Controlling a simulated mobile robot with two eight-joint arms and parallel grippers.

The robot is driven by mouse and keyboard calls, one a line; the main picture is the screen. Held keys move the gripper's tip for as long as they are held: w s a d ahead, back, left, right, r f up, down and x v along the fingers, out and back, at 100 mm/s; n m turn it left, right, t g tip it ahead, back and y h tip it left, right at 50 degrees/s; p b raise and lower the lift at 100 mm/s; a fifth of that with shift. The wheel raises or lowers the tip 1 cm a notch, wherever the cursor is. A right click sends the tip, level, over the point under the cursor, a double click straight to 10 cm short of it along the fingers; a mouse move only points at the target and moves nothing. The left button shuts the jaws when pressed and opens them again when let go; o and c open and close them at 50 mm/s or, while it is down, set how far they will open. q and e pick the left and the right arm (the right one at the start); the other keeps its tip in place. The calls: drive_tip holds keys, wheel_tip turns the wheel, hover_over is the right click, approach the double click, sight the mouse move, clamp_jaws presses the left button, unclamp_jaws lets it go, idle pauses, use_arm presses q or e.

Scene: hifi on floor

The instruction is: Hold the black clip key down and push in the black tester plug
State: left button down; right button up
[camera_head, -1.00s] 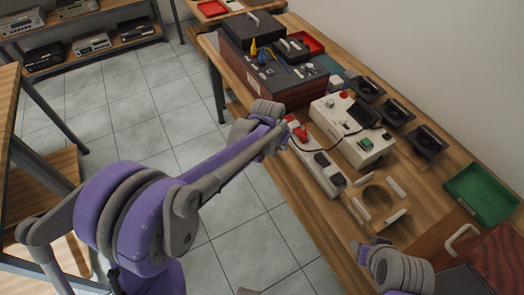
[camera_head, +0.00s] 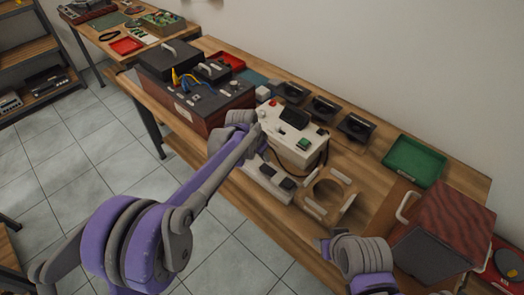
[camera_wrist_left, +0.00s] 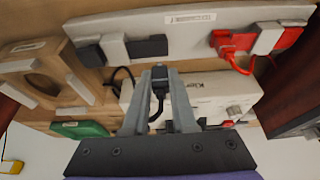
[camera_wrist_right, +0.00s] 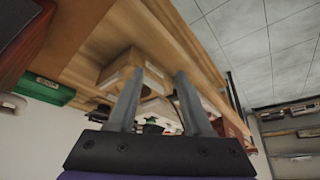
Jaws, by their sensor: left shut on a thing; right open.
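The black tester plug (camera_wrist_left: 159,78) is held upright between my left gripper's fingertips (camera_wrist_left: 160,82), with its black cable trailing below it. In the left wrist view it is apart from the white terminal strip (camera_wrist_left: 190,22). The strip bears black clip keys (camera_wrist_left: 150,47) and red ones (camera_wrist_left: 232,40); a red lead runs from a red one. In the head view my left gripper (camera_head: 262,142) is beside the white tester (camera_head: 285,150) and hides part of the strip (camera_head: 258,176). My right gripper (camera_wrist_right: 160,98) is open and empty; its hand (camera_head: 355,254) is near the bench's front edge.
A wooden holder with a round opening (camera_head: 330,198) lies right of the strip. Black trays (camera_head: 357,127) line the wall side. A green tray (camera_head: 415,160) and a dark red box (camera_head: 455,215) are at the right. A dark equipment case (camera_head: 200,105) stands left.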

drive_tip(key=shift+c, duration=0.3)
drive_tip(key=shift+c, duration=1.1)
drive_tip(key=shift+w+r, duration=0.25)
drive_tip(key=shift+w, duration=0.05)
drive_tip(key=shift+c, duration=1.2)
drive_tip(key=w+r+m+g, duration=0.1)
drive_tip(key=w+r, duration=0.1)
drive_tip(key=w, duration=0.2)
drive_tip(key=w+a+r+m, duration=0.1)
drive_tip(key=w+r+m, duration=0.1)
drive_tip(key=w, duration=0.2)
drive_tip(key=w+a+r+m+g, duration=0.1)
drive_tip(key=w+r, duration=0.1)
drive_tip(key=w, duration=0.2)
drive_tip(key=shift+a+r+g, duration=0.1)
drive_tip(key=shift+a+g, duration=0.15)
drive_tip(key=shift+g, duration=0.05)
clamp_jaws()
drive_tip(key=w+a+m+g, duration=0.2)
drive_tip(key=w+m, duration=0.3)
drive_tip(key=w, duration=0.6)
drive_tip(key=shift+w+a+g, duration=0.35)
drive_tip(key=shift+a+g, duration=0.05)
drive_tip(key=shift+a, duration=0.5)
